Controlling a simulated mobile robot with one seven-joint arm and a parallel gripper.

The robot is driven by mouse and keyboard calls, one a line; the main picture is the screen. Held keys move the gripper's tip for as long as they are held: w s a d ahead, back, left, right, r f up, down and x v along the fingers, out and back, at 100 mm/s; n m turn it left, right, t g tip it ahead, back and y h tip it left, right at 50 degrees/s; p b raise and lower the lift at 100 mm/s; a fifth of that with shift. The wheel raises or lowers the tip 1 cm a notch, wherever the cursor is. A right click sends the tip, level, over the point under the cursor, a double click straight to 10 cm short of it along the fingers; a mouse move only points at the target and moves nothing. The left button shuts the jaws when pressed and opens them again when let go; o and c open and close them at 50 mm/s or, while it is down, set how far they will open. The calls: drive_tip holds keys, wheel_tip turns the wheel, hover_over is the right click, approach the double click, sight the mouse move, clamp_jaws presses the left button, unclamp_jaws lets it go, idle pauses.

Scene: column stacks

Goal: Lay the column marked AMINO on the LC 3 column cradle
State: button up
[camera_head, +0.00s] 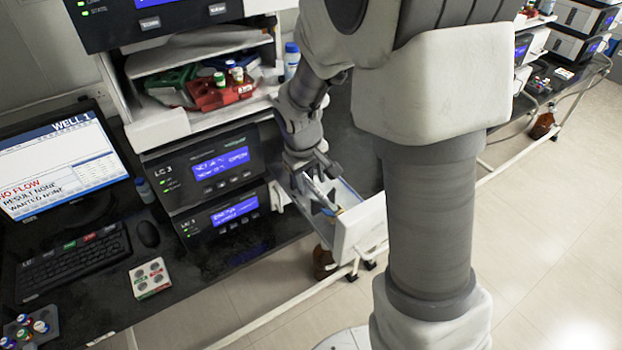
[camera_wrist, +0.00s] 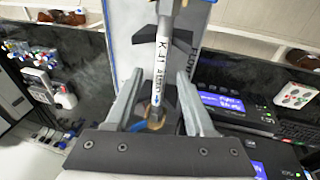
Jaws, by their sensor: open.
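In the wrist view, a slim white column (camera_wrist: 162,55) with metal ends bears a label that seems to read "K-41 AMINO", with the last letters hard to read. It lies along dark clip-like supports (camera_wrist: 142,36) of the cradle, inside an open white-walled bay. My gripper (camera_wrist: 159,80) is open, its two fingers on either side of the column with gaps showing. In the head view my gripper (camera_head: 318,168) is over the opened bay (camera_head: 358,228) at the right of the LC 3 unit (camera_head: 208,163).
The LC 3 screen (camera_head: 220,162) shows a line ending in OPEN. A monitor (camera_head: 60,160), a keyboard (camera_head: 75,262) and a mouse (camera_head: 147,234) stand on the left of the dark bench. A small block with coloured buttons (camera_head: 150,278) lies near its front edge.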

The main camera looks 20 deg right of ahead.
drive_tip(key=v, duration=1.7)
drive_tip(key=s+d+r+m+t+y, duration=0.1)
drive_tip(key=s+m, duration=0.1)
drive_tip(key=s, duration=0.6)
drive_tip(key=s+d+r+m+t, duration=0.1)
drive_tip(key=s+d+t, duration=0.1)
drive_tip(key=s, duration=0.7)
drive_tip(key=shift+r+m+y+p, duration=0.3)
drive_tip(key=shift+m+y+p, duration=0.05)
drive_tip(key=shift+m+y, duration=0.05)
